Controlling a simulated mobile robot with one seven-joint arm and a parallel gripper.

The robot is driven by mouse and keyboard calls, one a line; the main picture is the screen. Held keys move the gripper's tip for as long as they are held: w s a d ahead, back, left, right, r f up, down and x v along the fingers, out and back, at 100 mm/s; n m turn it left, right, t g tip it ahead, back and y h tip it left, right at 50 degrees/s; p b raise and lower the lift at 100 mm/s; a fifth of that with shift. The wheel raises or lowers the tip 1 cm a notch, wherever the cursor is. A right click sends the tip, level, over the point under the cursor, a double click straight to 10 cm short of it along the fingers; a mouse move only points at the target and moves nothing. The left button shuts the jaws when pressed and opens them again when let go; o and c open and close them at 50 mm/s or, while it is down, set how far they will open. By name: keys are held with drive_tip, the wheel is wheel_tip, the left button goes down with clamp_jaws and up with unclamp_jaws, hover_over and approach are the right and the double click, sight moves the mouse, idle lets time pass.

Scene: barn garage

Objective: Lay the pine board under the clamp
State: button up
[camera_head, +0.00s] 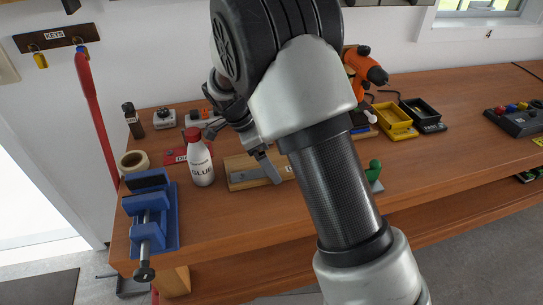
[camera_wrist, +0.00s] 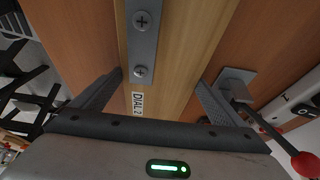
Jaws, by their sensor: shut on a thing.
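The pine board (camera_head: 237,165) is a pale strip with a screwed metal plate (camera_wrist: 142,42) and a small white label (camera_wrist: 138,103). In the head view it is at or just above the bench, right of the glue bottle; I cannot tell if it touches. My gripper (camera_head: 266,163) is over it. In the wrist view my gripper (camera_wrist: 160,84) has a finger on each side of the board, shut on it. A metal clamp-like part with a red ball handle (camera_wrist: 305,163) is beside the right finger. My arm hides part of the bench.
A blue vise (camera_head: 150,232) stands at the front left, with a tape roll (camera_head: 134,161) behind it. The white glue bottle (camera_head: 201,168) is close to the board's left end. The front-right bench is clear.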

drive_tip(key=o, duration=1)
drive_tip(key=shift+f, duration=0.1)
drive_tip(key=v, duration=1.2)
drive_tip(key=s+d+r+n+t+y, duration=0.2)
drive_tip(key=s+d+r+n+y, duration=0.2)
drive_tip(key=s+d+r+n, duration=0.6)
drive_tip(key=s+d+n+t, duration=0.1)
drive_tip(key=s+d+n, duration=0.1)
drive_tip(key=s, duration=0.5)
drive_tip(key=s+d+n+t, duration=0.1)
drive_tip(key=s+d+n, duration=0.2)
drive_tip(key=s, duration=0.5)
drive_tip(key=shift+r+n+t, duration=0.25)
drive_tip(key=shift+n+t, duration=0.15)
